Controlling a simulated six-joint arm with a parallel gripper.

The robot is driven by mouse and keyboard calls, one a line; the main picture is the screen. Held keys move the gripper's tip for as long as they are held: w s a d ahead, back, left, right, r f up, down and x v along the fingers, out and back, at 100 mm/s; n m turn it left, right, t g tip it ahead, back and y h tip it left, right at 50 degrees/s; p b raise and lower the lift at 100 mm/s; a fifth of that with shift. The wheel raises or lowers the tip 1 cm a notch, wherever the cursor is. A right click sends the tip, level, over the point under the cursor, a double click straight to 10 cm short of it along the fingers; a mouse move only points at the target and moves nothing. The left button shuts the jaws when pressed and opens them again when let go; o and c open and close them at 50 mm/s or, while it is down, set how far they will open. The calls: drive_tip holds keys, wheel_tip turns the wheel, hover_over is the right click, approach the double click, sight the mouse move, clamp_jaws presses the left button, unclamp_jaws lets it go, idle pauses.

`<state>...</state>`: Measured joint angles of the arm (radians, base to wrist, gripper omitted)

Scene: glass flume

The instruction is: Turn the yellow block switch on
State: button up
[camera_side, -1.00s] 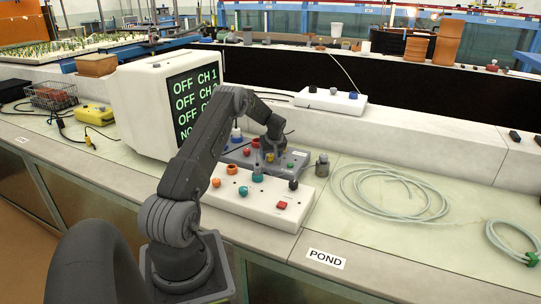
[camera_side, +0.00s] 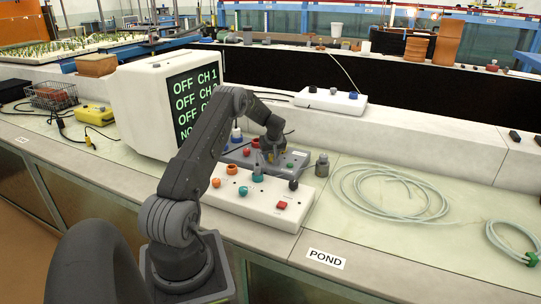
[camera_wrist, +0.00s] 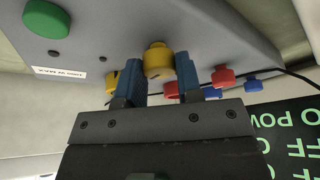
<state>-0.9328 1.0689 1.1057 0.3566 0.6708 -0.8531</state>
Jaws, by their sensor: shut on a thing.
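A yellow switch (camera_wrist: 158,60) with a rounded body and a small nub stands on a grey panel box (camera_wrist: 130,30). My gripper (camera_wrist: 158,72) has its two blue fingers on either side of this switch, shut on it. Another yellow part (camera_wrist: 112,82) shows at the left finger, partly hidden by it. In the side view my gripper (camera_side: 267,155) is down at the grey box (camera_side: 297,160), and yellow (camera_side: 271,156) shows at its tips. The white monitor (camera_side: 140,100) shows green lines, the first reading "OFF CH 1".
A green button (camera_wrist: 46,20), red knobs (camera_wrist: 223,76) and blue knobs (camera_wrist: 252,85) share the grey box. Coiled tubing (camera_side: 390,192) lies further right.

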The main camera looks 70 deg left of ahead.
drive_tip(key=shift+m+t, duration=0.5)
drive_tip(key=shift+m, duration=0.8)
drive_tip(key=o, duration=0.9)
drive_tip(key=shift+o, duration=0.2)
drive_tip(key=shift+r, duration=0.1)
drive_tip(key=v, duration=1.3)
drive_tip(key=shift+r, duration=0.3)
drive_tip(key=shift+s+d, duration=0.1)
